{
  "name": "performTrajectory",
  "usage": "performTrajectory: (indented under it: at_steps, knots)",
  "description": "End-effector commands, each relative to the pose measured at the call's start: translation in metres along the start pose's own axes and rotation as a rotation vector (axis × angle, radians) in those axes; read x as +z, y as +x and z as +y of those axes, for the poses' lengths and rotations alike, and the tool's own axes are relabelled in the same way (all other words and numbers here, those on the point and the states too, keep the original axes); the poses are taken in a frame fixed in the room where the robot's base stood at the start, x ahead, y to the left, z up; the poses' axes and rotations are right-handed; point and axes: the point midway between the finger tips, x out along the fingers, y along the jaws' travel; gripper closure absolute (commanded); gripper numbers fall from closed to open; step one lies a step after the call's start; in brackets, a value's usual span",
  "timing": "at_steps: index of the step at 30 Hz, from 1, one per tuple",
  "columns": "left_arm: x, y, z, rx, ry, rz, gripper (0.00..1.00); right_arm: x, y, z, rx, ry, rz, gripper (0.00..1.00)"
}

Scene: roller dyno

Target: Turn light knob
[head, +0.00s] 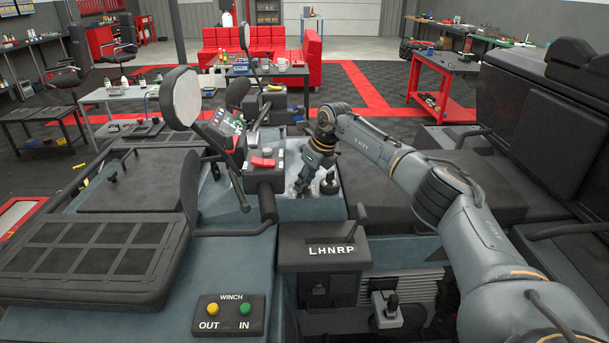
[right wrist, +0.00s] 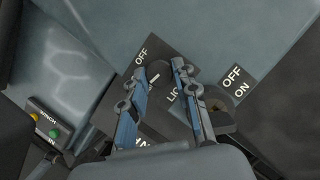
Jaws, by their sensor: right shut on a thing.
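My right gripper (head: 303,186) reaches down to the console beside the steering gear in the head view. In the right wrist view its two blue-grey fingers (right wrist: 160,68) stand on either side of the dark light knob (right wrist: 155,80) and are shut on it. The knob sits on a black plate (right wrist: 146,50) with "OFF" at the top and a partly hidden "LIG..." label. In the head view the gripper hides the knob. My left gripper is in neither view.
A second "OFF/ON" plate (right wrist: 236,80) and its dark switch lie right of the fingers. The winch box (head: 228,315) and the LHNRP shifter (head: 325,251) stand nearer. The handlebar and a round mirror (head: 181,98) rise to the gripper's left.

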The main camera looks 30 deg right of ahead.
Motion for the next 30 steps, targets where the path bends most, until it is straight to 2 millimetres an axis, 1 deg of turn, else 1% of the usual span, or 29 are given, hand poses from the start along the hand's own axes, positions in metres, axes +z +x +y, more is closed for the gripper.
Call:
performTrajectory:
  at_steps: [6, 12, 28, 29, 30]
  knots:
    - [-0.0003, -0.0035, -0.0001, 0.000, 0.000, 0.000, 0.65, 0.0014, -0.0010, -0.0011, 0.046, -0.110, -0.003, 1.00]
    - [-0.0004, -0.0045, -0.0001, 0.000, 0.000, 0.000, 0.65, 0.0018, -0.0009, -0.0015, 0.068, -0.169, -0.004, 1.00]
    - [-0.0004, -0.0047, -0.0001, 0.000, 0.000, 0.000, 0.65, 0.0016, -0.0009, -0.0016, 0.077, -0.190, -0.004, 1.00]
    - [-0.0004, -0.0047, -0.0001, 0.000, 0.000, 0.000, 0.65, 0.0016, -0.0009, -0.0016, 0.076, -0.190, -0.004, 0.64]
    - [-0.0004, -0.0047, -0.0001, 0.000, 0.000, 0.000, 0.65, 0.0016, -0.0009, -0.0016, 0.076, -0.190, -0.004, 0.56]
